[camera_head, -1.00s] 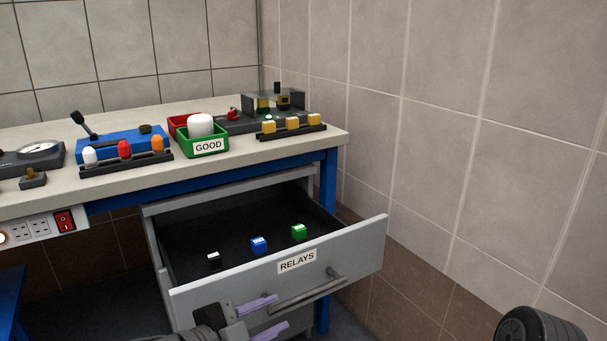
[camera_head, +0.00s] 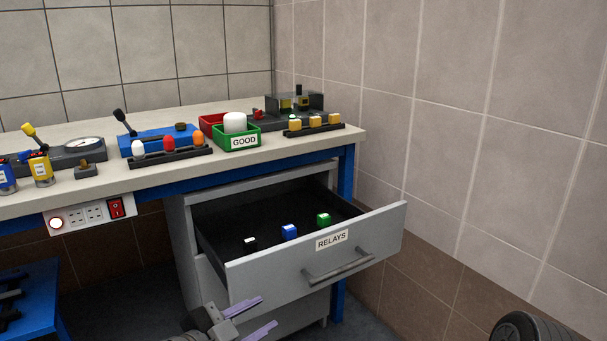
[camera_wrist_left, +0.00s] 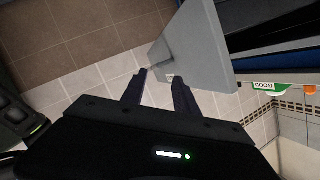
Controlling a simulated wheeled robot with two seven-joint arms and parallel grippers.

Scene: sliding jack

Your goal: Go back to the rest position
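My left gripper (camera_head: 250,318) is low in front of the open drawer, with its two purple fingers spread apart and nothing between them. In the left wrist view its fingers (camera_wrist_left: 160,92) are also apart and empty. The grey drawer (camera_head: 252,275) labelled RELAYS stands pulled out, its handle (camera_head: 338,266) clear of the gripper. Inside lie a black and white relay (camera_head: 250,243), a blue relay (camera_head: 289,231) and a green relay (camera_head: 323,219). A dark rounded part of my right arm (camera_head: 527,327) shows at the lower right; the right gripper is not in view.
The workbench (camera_head: 215,168) stands above and behind the drawer. It carries a green GOOD bin (camera_head: 238,142), a red bin (camera_head: 209,122), a blue lever device (camera_head: 160,142) and several holders. A blue stand (camera_head: 38,310) is at the lower left. A tiled wall (camera_head: 450,130) bounds the right.

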